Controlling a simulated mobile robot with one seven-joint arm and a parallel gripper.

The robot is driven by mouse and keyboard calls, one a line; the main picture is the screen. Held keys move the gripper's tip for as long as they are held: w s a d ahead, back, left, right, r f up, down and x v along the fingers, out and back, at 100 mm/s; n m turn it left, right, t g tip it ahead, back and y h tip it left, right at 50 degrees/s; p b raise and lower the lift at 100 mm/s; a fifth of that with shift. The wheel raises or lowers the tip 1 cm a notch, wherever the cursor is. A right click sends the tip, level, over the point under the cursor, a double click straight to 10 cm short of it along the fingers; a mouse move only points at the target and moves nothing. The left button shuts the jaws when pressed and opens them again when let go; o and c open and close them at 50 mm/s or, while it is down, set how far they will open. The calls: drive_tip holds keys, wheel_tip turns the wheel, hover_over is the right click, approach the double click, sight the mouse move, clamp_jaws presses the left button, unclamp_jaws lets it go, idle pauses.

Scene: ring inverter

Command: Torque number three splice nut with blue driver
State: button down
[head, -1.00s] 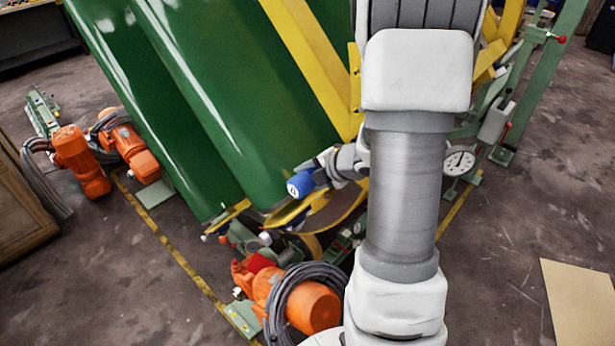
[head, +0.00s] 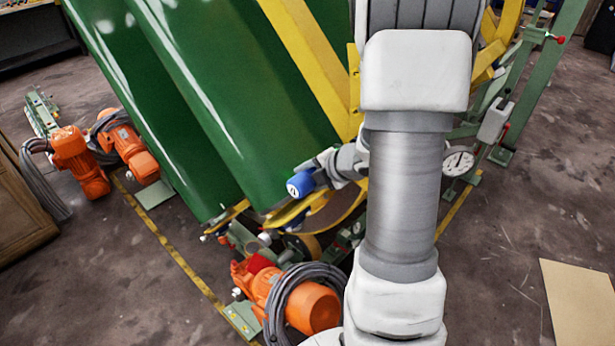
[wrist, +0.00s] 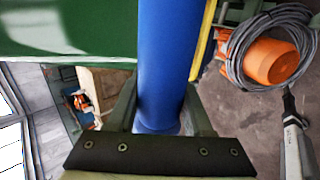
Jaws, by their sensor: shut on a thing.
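My gripper (wrist: 160,125) is shut on the blue driver (wrist: 165,60), whose shaft-like blue body runs up between the two fingers in the wrist view. In the head view the blue driver (head: 300,184) shows as a blue cylinder with a white marked end, beside the lower edge of the green ribbed body (head: 205,110). My gripper (head: 330,166) is partly hidden behind my arm there. I cannot make out the number three splice nut in either view. The driver's far end is out of the wrist view.
Yellow beams (head: 306,60) cross the green body. An orange motor (head: 310,308) with coiled grey cable stands below it, and more orange motors (head: 80,160) stand at left. A dial gauge (head: 458,161) is right of my arm. Floor at right is open around a tan sheet (head: 580,300).

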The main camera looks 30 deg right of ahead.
drive_tip(key=shift+d+r, duration=0.1)
drive_tip(key=shift+r, duration=0.05)
drive_tip(key=shift+s+a+b, duration=0.25)
drive_tip(key=shift+a+b, duration=0.05)
drive_tip(key=shift+a, duration=0.5)
drive_tip(key=shift+s+a+b, duration=0.3)
drive_tip(key=shift+a+b, duration=0.05)
drive_tip(key=shift+a, duration=0.45)
drive_tip(key=shift+s+a+b, duration=0.25)
drive_tip(key=shift+a+b, duration=0.05)
drive_tip(key=shift+a, duration=0.5)
